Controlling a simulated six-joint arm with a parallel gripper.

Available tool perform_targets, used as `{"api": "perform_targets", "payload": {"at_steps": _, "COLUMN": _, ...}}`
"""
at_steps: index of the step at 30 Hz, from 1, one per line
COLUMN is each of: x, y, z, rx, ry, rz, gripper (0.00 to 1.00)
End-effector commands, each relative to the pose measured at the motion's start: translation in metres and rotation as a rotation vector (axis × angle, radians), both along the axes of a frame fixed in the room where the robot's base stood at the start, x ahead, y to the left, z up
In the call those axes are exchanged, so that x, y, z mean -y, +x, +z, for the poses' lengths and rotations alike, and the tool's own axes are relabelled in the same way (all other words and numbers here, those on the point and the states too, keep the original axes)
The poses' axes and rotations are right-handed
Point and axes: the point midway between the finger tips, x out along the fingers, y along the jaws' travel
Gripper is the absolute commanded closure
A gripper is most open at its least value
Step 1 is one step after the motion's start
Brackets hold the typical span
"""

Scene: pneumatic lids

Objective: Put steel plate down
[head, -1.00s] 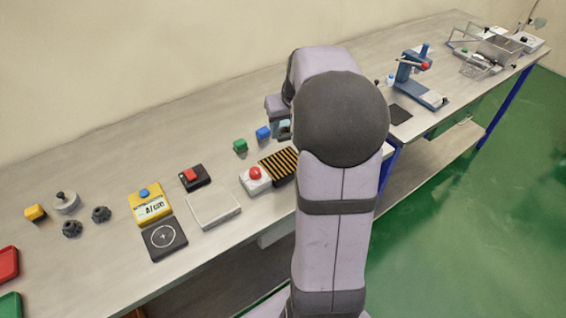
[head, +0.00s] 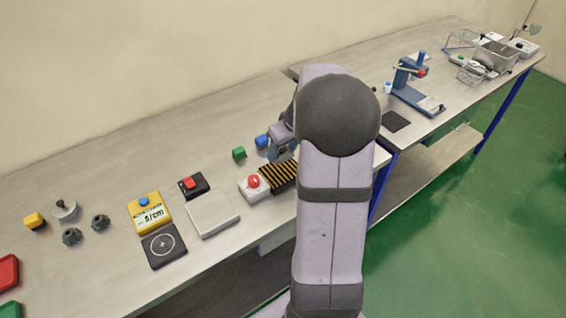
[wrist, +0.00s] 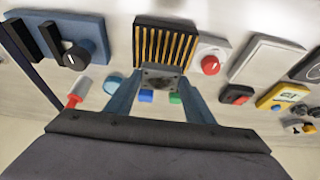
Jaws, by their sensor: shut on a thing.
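My gripper (wrist: 158,95) is shut on a small grey steel plate (wrist: 160,77), which shows between the blue fingers in the wrist view. The plate is close to the near edge of a black-and-yellow striped block (wrist: 163,46); I cannot tell whether they touch. In the head view my gripper (head: 281,150) is just behind the striped block (head: 285,176), partly covered by my arm. The plate cannot be made out there.
A red button on a white base (head: 254,187) stands beside the striped block. In the wrist view, a blue panel with a black knob (wrist: 75,56) and a red-tipped cylinder (wrist: 78,93) are at left.

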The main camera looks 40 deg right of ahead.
Motion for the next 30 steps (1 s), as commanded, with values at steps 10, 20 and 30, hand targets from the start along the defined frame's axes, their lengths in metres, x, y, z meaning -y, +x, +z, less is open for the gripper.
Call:
{"api": "perform_targets", "payload": {"at_steps": 10, "x": 0.000, "y": 0.001, "z": -0.020, "rx": 0.003, "ry": -0.001, "rz": -0.001, "gripper": 0.85}}
{"api": "perform_targets", "payload": {"at_steps": 20, "x": 0.000, "y": 0.000, "z": -0.052, "rx": 0.000, "ry": 0.001, "rz": -0.002, "gripper": 0.85}}
{"api": "perform_targets", "payload": {"at_steps": 30, "x": 0.001, "y": 0.001, "z": -0.057, "rx": 0.003, "ry": -0.002, "rz": -0.002, "gripper": 0.85}}
